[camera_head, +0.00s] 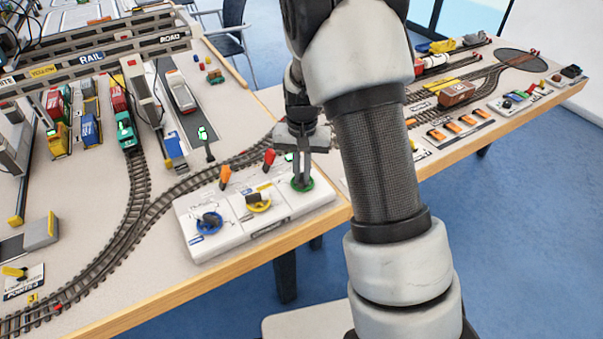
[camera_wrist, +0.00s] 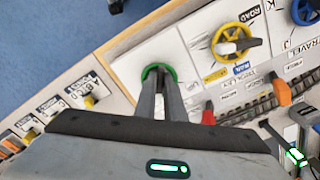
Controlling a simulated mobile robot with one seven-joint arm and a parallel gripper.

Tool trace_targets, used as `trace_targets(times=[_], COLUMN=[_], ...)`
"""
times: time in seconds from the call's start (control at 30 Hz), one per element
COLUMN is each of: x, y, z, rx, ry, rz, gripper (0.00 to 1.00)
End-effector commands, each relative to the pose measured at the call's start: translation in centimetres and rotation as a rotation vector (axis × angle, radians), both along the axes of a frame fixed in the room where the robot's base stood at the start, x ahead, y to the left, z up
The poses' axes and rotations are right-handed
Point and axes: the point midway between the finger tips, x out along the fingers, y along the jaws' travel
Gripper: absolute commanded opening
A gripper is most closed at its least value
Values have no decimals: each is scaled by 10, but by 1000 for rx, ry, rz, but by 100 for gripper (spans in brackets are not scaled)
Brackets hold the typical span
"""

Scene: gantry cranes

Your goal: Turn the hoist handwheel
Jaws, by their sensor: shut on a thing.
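A white control panel (camera_head: 245,240) on the table carries three handwheels: blue (camera_head: 207,223), yellow (camera_head: 258,203) and green. The green handwheel (camera_head: 302,186) is at the panel's right end, under my gripper. My gripper (camera_head: 302,178) points down with its fingertips at the middle of this wheel, shut on its hub or handle. In the wrist view the green rim (camera_wrist: 173,68) shows around the fingertips (camera_wrist: 162,88); what they hold is hidden between them. The yellow wheel (camera_wrist: 236,42) beside it is untouched. The label by the green wheel is covered by my gripper.
An orange lever (camera_head: 225,176) and a red lever (camera_head: 269,159) stand behind the wheels, close to my gripper. A black post with a green light (camera_head: 205,140) stands farther back. Railway track (camera_head: 150,220) curves behind the panel. The table's wooden edge (camera_head: 200,290) runs in front.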

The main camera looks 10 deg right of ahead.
Motion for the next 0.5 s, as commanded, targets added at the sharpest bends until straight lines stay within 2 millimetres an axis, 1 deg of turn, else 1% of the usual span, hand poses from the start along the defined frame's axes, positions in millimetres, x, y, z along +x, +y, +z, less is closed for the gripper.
trace_targets(times=[0.5], x=[0], y=[-5], z=[1], rx=[0], ry=[-2], rz=[439], gripper=[0])
